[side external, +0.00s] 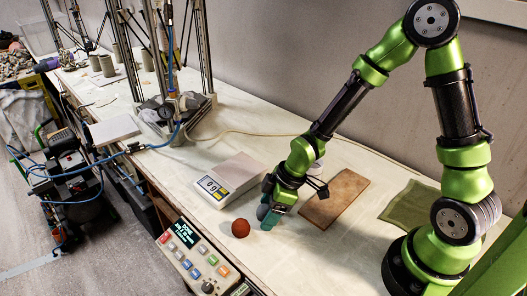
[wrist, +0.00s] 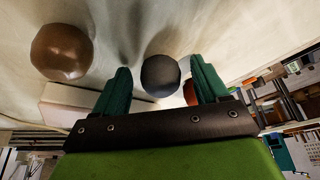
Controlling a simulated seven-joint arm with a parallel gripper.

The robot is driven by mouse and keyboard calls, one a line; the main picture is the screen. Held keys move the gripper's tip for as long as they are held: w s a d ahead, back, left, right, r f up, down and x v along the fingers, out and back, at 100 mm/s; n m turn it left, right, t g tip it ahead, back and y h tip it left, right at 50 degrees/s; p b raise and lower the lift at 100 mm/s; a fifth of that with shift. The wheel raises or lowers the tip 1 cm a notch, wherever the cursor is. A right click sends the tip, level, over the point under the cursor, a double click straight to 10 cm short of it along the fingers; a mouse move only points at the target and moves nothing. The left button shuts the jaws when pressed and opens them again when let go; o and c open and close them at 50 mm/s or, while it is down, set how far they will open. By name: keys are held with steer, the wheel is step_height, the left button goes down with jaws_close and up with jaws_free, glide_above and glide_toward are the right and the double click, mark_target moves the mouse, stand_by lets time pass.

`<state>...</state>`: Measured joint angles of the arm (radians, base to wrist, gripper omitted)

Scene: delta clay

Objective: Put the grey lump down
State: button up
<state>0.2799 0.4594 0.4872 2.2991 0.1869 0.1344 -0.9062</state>
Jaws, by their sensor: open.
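The grey lump (wrist: 160,76) is a dark, smooth ball. In the wrist view it sits between the two green fingertips of my gripper (wrist: 160,82), with a gap visible on each side. In the side view the lump (side external: 262,211) shows at the left of my gripper (side external: 272,213), low at the bench top and partly hidden by the fingers. My gripper is open and points down at the bench. Whether the lump touches the bench is hard to tell, but it appears to rest there.
A red-brown ball (side external: 240,228) lies close to the left. A brown ball (wrist: 62,52) shows in the wrist view. A scale (side external: 228,180) stands behind left, a brown board (side external: 335,198) to the right, and a green cloth (side external: 410,206) farther right. A button box (side external: 195,260) is at the front edge.

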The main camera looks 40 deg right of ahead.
steer(key=shift+r, duration=0.1)
steer(key=s+d+r+m+t, duration=0.1)
steer(key=s+r+m, duration=0.3)
steer(key=r, duration=0.4)
steer(key=s+d+r+m+t, duration=0.1)
steer(key=s+d+r+m, duration=0.2)
steer(key=r, duration=0.5)
steer(key=s+d+r+m+t+h, duration=0.1)
steer(key=s+d+r+m+t, duration=0.1)
steer(key=s+r+m, duration=0.3)
step_height(320, 180, up, 3)
steer(key=shift+d+f+m, duration=0.1)
steer(key=shift+d+m, duration=0.4)
